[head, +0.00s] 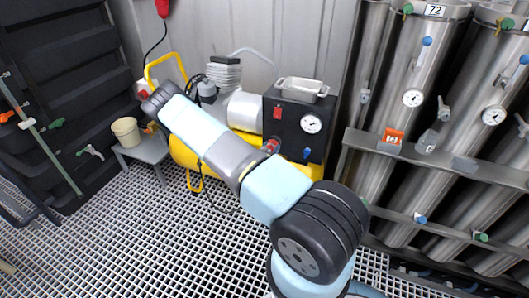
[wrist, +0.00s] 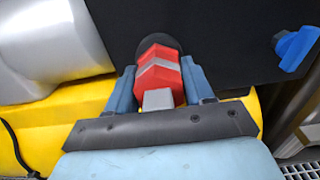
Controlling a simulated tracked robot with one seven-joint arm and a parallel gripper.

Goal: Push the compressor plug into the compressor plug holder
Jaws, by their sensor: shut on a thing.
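The compressor plug (wrist: 160,66), red with a pale grey band and a grey block at its near end, is between the two blue fingers of my gripper (wrist: 158,78) in the wrist view. My gripper is shut on it. The plug points at the compressor's black panel (wrist: 225,40). A dark round part (wrist: 158,41), seemingly the plug holder, shows behind its far end, mostly hidden by the plug. I cannot tell how deep the plug sits. In the head view the red plug (head: 271,146) shows at the panel's lower left, and my arm hides my gripper.
The compressor has a yellow tank (head: 183,152), a silver cylinder (head: 245,110), a gauge (head: 311,123) and a blue handle (wrist: 296,48) right of the plug. Steel membrane vessels (head: 405,110) stand at the right. A small table (head: 148,150) with a bucket stands left. The grating floor is mostly clear.

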